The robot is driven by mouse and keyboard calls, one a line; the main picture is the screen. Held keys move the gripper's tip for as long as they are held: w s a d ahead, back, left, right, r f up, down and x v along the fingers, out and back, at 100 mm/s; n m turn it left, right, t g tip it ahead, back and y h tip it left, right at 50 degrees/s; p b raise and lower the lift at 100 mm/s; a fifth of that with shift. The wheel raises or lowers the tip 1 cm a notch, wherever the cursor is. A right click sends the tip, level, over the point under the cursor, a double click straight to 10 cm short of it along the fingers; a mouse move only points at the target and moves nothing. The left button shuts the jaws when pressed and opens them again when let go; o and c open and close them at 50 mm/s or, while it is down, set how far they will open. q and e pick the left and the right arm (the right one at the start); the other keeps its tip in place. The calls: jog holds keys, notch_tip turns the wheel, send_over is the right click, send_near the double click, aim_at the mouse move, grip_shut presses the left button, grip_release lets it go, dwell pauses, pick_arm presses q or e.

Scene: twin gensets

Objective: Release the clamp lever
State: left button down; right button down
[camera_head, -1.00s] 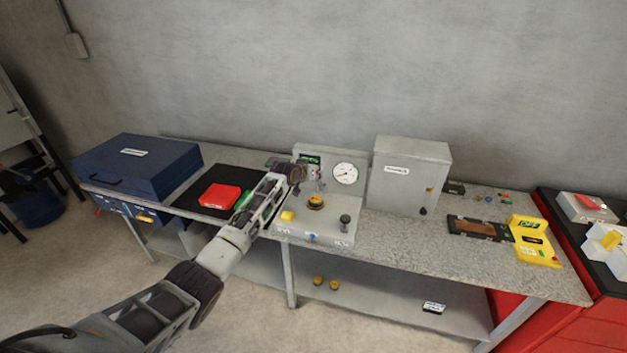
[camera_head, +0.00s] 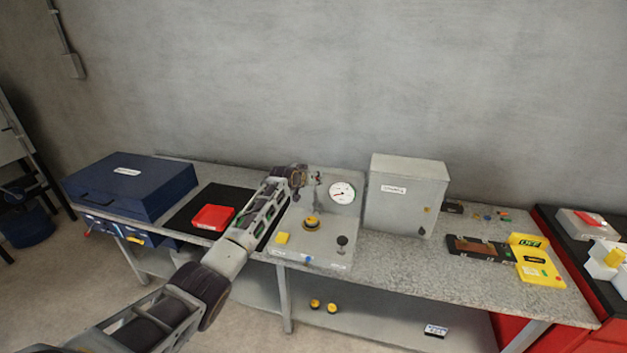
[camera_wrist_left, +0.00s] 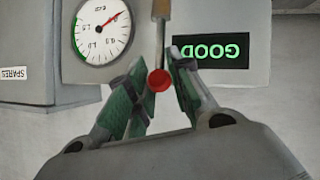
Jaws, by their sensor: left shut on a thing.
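The clamp lever (camera_wrist_left: 159,60) shows in the left wrist view as a thin metal rod with a brown upper part and a red round tip. My left gripper (camera_wrist_left: 156,76) is shut on it, with the green-padded fingers on either side of the rod near the red tip. In the head view my left gripper (camera_head: 308,177) is at the upright panel of the grey test stand (camera_head: 322,250), left of the round gauge (camera_head: 342,192). The gauge also shows in the left wrist view (camera_wrist_left: 103,30), beside a display (camera_wrist_left: 211,51) reading GOOD upside down. My right gripper is out of view.
A grey cabinet (camera_head: 405,197) stands right of the stand. A blue case (camera_head: 130,186) and a red box (camera_head: 212,217) on a black mat are at left. A yellow device (camera_head: 538,262) lies at right.

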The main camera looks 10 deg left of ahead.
pick_arm(q)
jog(key=shift+w+d+r, duration=0.1)
jog(key=shift+r, duration=0.2)
jog(key=c, duration=1.6)
grip_release()
jog(key=shift+w+d+f, duration=0.1)
jog(key=o, duration=0.3)
jog(key=shift+w+d+f, duration=0.1)
jog(key=shift+w+f, duration=0.3)
jog(key=shift+w, duration=0.05)
jog(key=shift+o, duration=0.2)
jog(key=shift+s+a+r, duration=0.1)
jog(key=shift+s+a, duration=0.1)
jog(key=shift+s, duration=0.15)
jog(key=shift+s+r, duration=0.1)
jog(key=v, duration=1.1)
jog(key=shift+s, duration=0.15)
